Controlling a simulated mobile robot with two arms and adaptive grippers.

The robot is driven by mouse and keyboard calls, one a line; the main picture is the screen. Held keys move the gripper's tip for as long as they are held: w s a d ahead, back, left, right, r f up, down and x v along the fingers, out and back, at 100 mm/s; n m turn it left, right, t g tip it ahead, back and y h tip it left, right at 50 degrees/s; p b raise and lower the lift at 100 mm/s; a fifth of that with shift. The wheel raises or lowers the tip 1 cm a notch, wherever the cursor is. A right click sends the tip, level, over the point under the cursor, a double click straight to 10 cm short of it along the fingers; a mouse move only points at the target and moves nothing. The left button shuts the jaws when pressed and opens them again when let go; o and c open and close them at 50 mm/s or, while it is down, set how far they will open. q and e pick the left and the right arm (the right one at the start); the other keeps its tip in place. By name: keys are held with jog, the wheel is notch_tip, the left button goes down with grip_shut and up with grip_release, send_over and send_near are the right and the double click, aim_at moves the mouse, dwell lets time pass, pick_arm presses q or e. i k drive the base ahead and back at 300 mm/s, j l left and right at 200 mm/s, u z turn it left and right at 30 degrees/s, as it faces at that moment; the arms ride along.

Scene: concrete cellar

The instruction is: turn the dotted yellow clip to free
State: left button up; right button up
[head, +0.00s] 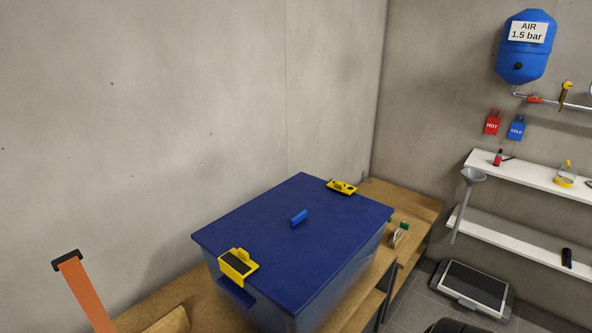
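A blue box with a flat blue lid (325,220) stands on a wooden bench against the wall. A small blue handle (299,218) sits on the lid. One yellow clip (342,187) is at the lid's far edge and seems to carry dark spots, so it looks like the dotted one. It is too small to tell how it is turned. Another yellow clip (238,264), with a plain dark panel, is at the near left edge, above a blue ledge on the box. Neither of my grippers is in view.
An orange bar with a black end (84,290) rises at the lower left. White shelves (525,178) and a floor scale (474,287) are at the right.

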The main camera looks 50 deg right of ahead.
aim_at(343, 187)
jog(key=z, duration=1.8)
jog(key=i+l, duration=0.3)
jog(key=i+l+u, duration=0.45)
jog(key=l+u, duration=0.2)
jog(key=l, duration=0.15)
jog(key=i+l+u, duration=0.2)
jog(key=l, duration=0.15)
jog(key=k, duration=0.1)
